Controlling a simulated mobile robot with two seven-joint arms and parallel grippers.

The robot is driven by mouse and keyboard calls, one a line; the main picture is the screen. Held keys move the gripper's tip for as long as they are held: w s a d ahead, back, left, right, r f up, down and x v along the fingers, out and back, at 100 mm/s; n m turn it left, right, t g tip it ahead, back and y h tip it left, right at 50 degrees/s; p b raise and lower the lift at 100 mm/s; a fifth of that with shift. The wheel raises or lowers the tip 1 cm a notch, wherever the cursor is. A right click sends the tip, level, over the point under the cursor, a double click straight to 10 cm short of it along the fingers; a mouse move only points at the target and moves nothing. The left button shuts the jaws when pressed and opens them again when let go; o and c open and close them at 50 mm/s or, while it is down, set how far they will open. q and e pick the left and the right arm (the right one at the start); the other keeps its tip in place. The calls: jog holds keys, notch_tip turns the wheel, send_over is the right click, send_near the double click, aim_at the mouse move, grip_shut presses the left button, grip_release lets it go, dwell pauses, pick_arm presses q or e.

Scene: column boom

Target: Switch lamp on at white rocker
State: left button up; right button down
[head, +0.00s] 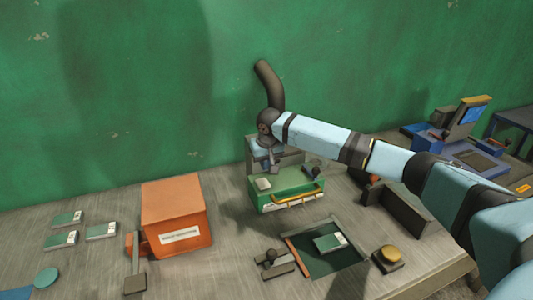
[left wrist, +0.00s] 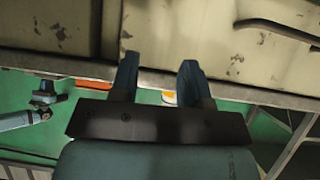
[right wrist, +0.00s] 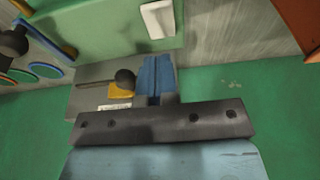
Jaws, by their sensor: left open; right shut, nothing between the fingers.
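A white rocker (head: 263,184) sits at the left of the top of a green box (head: 290,184). In the right wrist view the white rocker (right wrist: 158,18) lies just beyond the fingertips, with a gap in the picture. My right gripper (right wrist: 156,56) is shut and empty. In the head view its blue fingers (head: 265,152) show above the rear of the green box, partly covered by my wrist. My left gripper (left wrist: 158,68) is open and empty below a pale, worn edge; it is not seen in the head view. I cannot make out which part is the lamp.
A dark curved pipe (head: 268,85) rises behind my right wrist. A black ball knob on a yellow base (right wrist: 124,80) stands beside the right fingers. An orange box (head: 176,215) stands left. A dark green tray (head: 312,262) and a yellow button (head: 390,254) lie in front.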

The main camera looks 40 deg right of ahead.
aim_at(264, 185)
notch_tip(264, 185, down, 7)
jog(key=shift+r, duration=0.2)
dwell(0.3)
jog(key=shift+s+f+p, duration=0.1)
jog(key=shift+f+p, duration=0.1)
jog(key=shift+p, duration=0.5)
jog(key=shift+f, duration=0.15)
jog(key=shift+w+d+r+p, duration=0.15)
jog(key=shift+w+r+p, duration=0.2)
jog(key=shift+w, duration=0.4)
